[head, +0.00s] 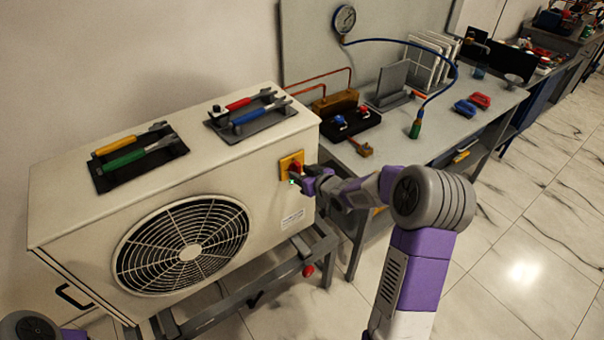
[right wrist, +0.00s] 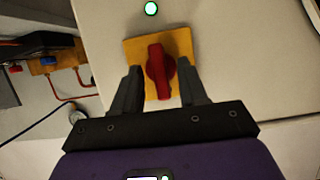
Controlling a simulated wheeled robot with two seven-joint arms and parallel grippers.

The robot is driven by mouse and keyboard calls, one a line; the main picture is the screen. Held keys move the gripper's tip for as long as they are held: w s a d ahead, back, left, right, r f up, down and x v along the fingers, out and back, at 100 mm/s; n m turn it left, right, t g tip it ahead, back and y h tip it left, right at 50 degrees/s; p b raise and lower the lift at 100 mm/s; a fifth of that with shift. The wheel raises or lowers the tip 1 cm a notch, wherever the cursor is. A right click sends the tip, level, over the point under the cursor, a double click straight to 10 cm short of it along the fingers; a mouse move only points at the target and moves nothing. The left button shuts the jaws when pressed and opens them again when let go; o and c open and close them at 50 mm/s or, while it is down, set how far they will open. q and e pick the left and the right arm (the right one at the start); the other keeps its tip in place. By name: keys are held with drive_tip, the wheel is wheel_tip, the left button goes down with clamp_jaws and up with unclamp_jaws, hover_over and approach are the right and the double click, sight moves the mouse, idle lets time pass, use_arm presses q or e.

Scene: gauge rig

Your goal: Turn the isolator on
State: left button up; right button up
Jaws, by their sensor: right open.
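The isolator is a red rotary knob (right wrist: 160,72) on a yellow square plate (right wrist: 134,50), set in the front face of a cream outdoor unit (head: 80,222). In the head view the yellow plate (head: 285,163) is near the unit's right edge, partly hidden by my right gripper (head: 301,180). In the right wrist view my right gripper (right wrist: 162,85) is open, with one finger on each side of the knob and gaps to it. The knob's bar points up and down in that view. A lit green lamp (right wrist: 151,8) is beside the plate. My left gripper is out of view.
Tools lie on two dark trays (head: 110,181) on top of the unit. Marble floor is clear at right.

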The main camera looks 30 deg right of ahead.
drive_tip(key=p+v, duration=0.1)
drive_tip(key=v, duration=0.6)
drive_tip(key=shift+s+r, duration=0.15)
drive_tip(key=shift+s, duration=0.05)
drive_tip(key=s+a+f+m+g+y, duration=0.1)
drive_tip(key=s+a+f+g, duration=0.2)
drive_tip(key=a+f, duration=0.5)
drive_tip(key=s+a+f+m+g+y, duration=0.1)
drive_tip(key=s+a+f+g, duration=0.3)
drive_tip(key=f, duration=0.6)
drive_tip(key=s+a+f+m+g+y, duration=0.1)
drive_tip(key=s+a+f+g, duration=0.5)
drive_tip(key=s+a+f, duration=0.6)
drive_tip(key=s+a, duration=0.2)
drive_tip(key=s, duration=0.2)
drive_tip(key=shift+s, duration=0.2)
